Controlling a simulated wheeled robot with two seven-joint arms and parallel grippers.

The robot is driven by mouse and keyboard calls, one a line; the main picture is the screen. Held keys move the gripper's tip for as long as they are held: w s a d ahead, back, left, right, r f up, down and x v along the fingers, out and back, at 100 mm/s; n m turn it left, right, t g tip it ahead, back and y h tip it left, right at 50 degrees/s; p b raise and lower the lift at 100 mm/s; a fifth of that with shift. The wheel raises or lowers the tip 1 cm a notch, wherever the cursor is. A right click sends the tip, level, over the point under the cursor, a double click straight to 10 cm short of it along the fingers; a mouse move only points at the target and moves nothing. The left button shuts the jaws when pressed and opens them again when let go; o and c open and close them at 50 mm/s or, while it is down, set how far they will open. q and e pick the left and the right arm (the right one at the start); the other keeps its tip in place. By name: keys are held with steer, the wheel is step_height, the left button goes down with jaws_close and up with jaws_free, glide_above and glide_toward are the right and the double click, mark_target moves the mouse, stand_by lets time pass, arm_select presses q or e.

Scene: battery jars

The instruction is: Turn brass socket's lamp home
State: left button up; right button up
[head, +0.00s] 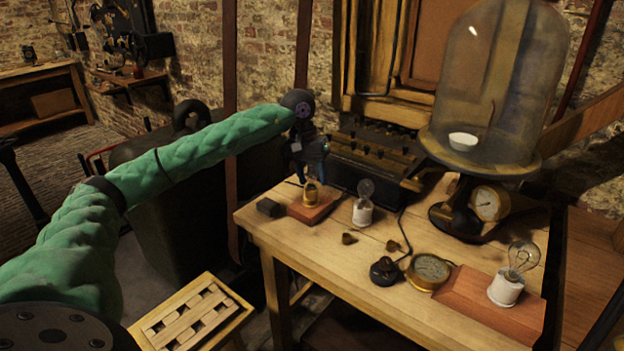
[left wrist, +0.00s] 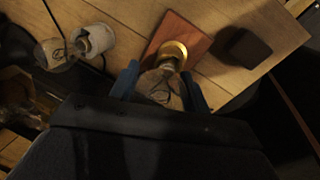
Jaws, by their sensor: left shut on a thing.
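The brass socket (head: 311,198) stands on a small reddish wooden block (head: 318,212) at the table's far left corner. It also shows in the left wrist view (left wrist: 175,49). A clear glass lamp (left wrist: 160,88) sits at the mouth of the socket, in line with it. Whether it is fully seated cannot be told. My left gripper (head: 311,178) is above the socket, its blue fingers (left wrist: 160,87) on either side of the lamp's glass, shut on it. In the head view the gripper mostly hides the lamp. My right gripper is not in view.
A white socket with a bulb (head: 362,212) stands close right of the block, and another (head: 506,287) on a board at the right. A dark block (head: 269,207) lies to the left. A black box (head: 372,163), a glass bell jar (head: 495,90) and a brass gauge (head: 428,271) take up room.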

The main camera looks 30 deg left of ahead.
arm_select(q)
steer(key=shift+m, duration=0.4)
steer(key=shift+f+m+b, duration=0.1)
steer(key=shift+m+b, duration=0.75)
steer(key=shift+m, duration=0.15)
steer(key=shift+m+g+b, duration=0.6)
steer(key=shift+m+b, duration=0.4)
steer(key=shift+m, duration=0.7)
steer(key=shift+s, duration=0.1)
steer(key=o, duration=1.2)
steer(key=shift+c, duration=0.2)
steer(key=shift+a+r, duration=0.1)
steer(key=shift+r, duration=0.1)
steer(key=shift+v, duration=3.85)
